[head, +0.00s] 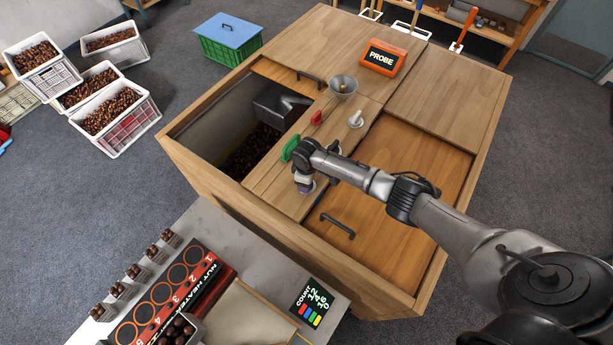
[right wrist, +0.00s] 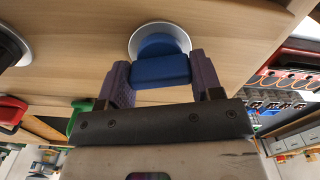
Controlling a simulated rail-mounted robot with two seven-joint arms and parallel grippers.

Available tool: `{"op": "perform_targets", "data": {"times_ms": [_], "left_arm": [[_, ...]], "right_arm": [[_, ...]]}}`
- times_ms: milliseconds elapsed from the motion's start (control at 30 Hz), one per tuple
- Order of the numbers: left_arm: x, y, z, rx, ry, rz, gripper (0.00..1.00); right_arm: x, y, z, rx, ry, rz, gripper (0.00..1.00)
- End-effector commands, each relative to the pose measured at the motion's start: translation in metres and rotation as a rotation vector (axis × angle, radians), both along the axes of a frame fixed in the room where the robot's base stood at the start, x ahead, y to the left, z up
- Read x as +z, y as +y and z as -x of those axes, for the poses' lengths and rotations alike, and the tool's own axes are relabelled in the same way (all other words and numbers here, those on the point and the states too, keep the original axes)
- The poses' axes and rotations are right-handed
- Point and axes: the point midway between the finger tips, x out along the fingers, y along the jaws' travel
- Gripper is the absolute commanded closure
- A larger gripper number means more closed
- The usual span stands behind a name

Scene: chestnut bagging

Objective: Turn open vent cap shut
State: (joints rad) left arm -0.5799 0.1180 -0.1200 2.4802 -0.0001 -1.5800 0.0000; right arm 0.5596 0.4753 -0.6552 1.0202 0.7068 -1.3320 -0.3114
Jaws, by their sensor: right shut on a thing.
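The blue vent cap (right wrist: 160,68) sits in a round pale metal ring (right wrist: 185,38) on the wooden top strip. My right gripper (right wrist: 162,78) has its purple fingers on both sides of the cap's blue grip bar and is shut on it. In the head view my right gripper (head: 304,184) points down at the near end of the strip (head: 285,195), and its wrist hides most of the cap. My left gripper is in neither view.
A green handle (head: 290,148), red handle (head: 316,117), white knob (head: 355,119) and metal funnel (head: 343,87) stand along the strip. An open chestnut bin (head: 215,130) lies left, a wooden lid (head: 412,185) right. The counter (head: 215,225) is in front.

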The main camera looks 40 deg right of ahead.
Motion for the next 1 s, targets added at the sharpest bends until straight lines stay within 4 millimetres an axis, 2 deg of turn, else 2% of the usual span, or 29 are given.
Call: {"op": "perform_targets", "data": {"times_ms": [100, 400, 1000], "left_arm": [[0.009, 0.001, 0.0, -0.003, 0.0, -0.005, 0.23], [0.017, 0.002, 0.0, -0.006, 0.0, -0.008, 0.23], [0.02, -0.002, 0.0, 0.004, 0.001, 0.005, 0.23]], "right_arm": [[0.003, 0.001, 0.0, -0.081, 0.002, -0.003, 0.64], [0.002, 0.001, 0.0, -0.218, 0.0, -0.002, 0.64], [0.002, 0.001, -0.001, -0.266, -0.002, -0.001, 0.64]]}}
